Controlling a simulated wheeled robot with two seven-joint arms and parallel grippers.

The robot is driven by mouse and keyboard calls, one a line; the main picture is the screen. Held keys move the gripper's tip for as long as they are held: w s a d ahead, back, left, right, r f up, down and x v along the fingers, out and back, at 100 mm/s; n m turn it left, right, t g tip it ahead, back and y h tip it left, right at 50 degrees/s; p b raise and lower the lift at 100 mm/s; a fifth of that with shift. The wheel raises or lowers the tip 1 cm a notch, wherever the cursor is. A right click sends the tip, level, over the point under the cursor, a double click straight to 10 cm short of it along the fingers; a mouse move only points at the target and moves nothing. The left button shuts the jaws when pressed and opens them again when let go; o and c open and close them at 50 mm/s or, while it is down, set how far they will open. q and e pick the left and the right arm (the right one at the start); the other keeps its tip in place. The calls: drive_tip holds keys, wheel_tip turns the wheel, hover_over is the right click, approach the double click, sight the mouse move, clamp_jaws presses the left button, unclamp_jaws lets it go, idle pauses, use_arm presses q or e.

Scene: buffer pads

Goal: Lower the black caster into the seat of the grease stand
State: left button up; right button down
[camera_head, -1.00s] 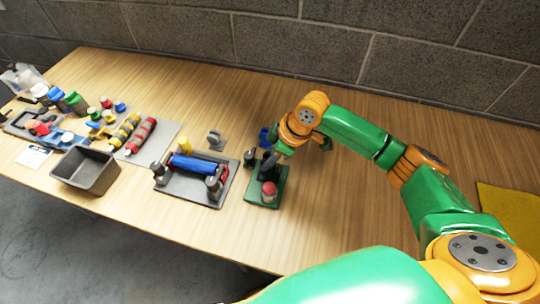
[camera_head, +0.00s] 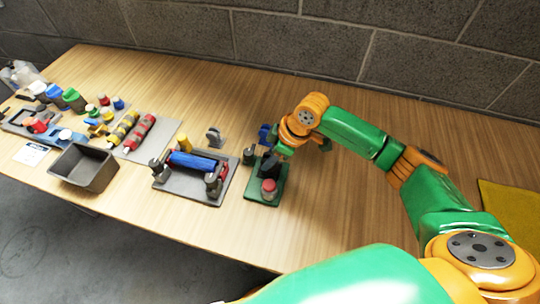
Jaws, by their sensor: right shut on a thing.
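The grease stand is a green base plate (camera_head: 257,192) on the wooden table, with a red-topped jar (camera_head: 269,189) at its front. A black part, seemingly the caster (camera_head: 268,165), is at the back half of the plate, right under my right gripper (camera_head: 277,154). The gripper is shut on it, though the fingers are small and partly hidden. The seat is hidden, so I cannot tell whether the caster is in it or just above. A dark post (camera_head: 248,157) stands at the plate's back left. My left gripper is out of view.
A grey tray (camera_head: 188,192) with a blue roller (camera_head: 193,162) lies left of the stand. A grey caster-like part (camera_head: 214,137) stands behind it. A dark bin (camera_head: 84,167) is farther left. The table right of the stand is clear up to a yellow mat (camera_head: 511,213).

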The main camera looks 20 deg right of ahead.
drive_tip(key=shift+f, duration=0.4)
drive_tip(key=shift+c, duration=2.1)
unclamp_jaws()
